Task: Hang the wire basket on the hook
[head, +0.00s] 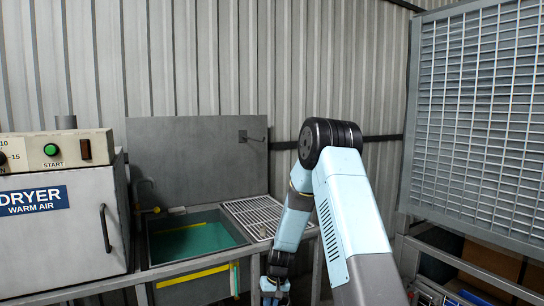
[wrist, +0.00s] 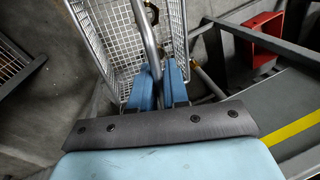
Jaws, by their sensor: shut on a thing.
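The wire basket (wrist: 112,55) is a pale metal mesh basket with a grey tubular handle (wrist: 148,45), seen beyond my fingers in the wrist view. My gripper (wrist: 158,88) has its blue fingers shut on that handle. In the head view my gripper (head: 275,288) is low at the bottom edge, in front of the sink bench; the basket is not visible there. The hook (head: 252,137) is a small dark peg on a plate, at the upper right of the grey back panel (head: 190,150). It is empty, well above my gripper.
The sink (head: 195,238) holds green liquid, with a white draining grid (head: 262,215) to its right. A dryer (head: 60,220) stands left. A mesh cage panel (head: 475,120) stands right. A red bracket-like thing (wrist: 262,35) and a dark frame are right of the basket in the wrist view.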

